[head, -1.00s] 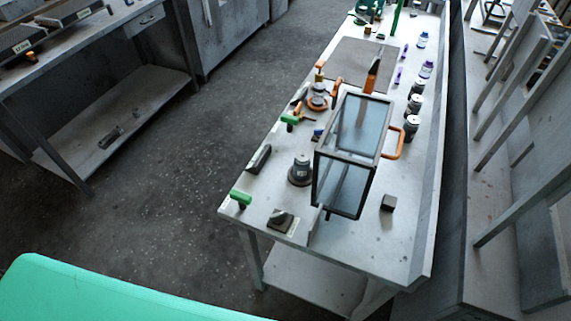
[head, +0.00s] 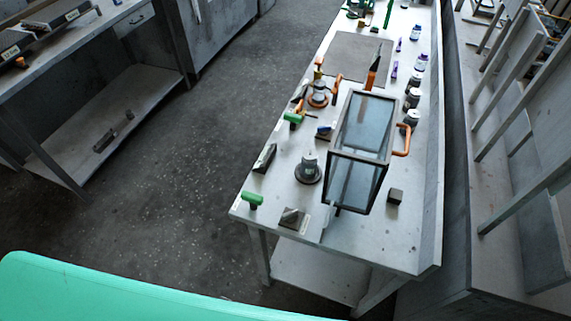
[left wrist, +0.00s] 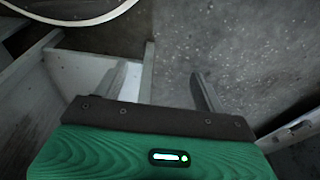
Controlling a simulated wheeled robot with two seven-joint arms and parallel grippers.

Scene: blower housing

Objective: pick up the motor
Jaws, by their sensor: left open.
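A grey cylinder on a wide dark round base (head: 308,170), which looks like the motor, stands upright on the workbench (head: 378,243). It is near the left side of the bench, just left of a glass-sided box with a dark frame. My left gripper (left wrist: 158,75) shows only in the left wrist view. Its two fingers are apart with nothing between them, above grey floor and a pale bench or shelf edge. The motor is not recognisable in that view. My right gripper is in neither view.
The framed box (head: 359,150) with an orange handle stands close right of the motor. A small dark block (head: 395,197), a green-topped piece (head: 252,200) and a dark wedge-like piece (head: 292,217) lie near the front. Several jars line the right edge. Open floor lies left.

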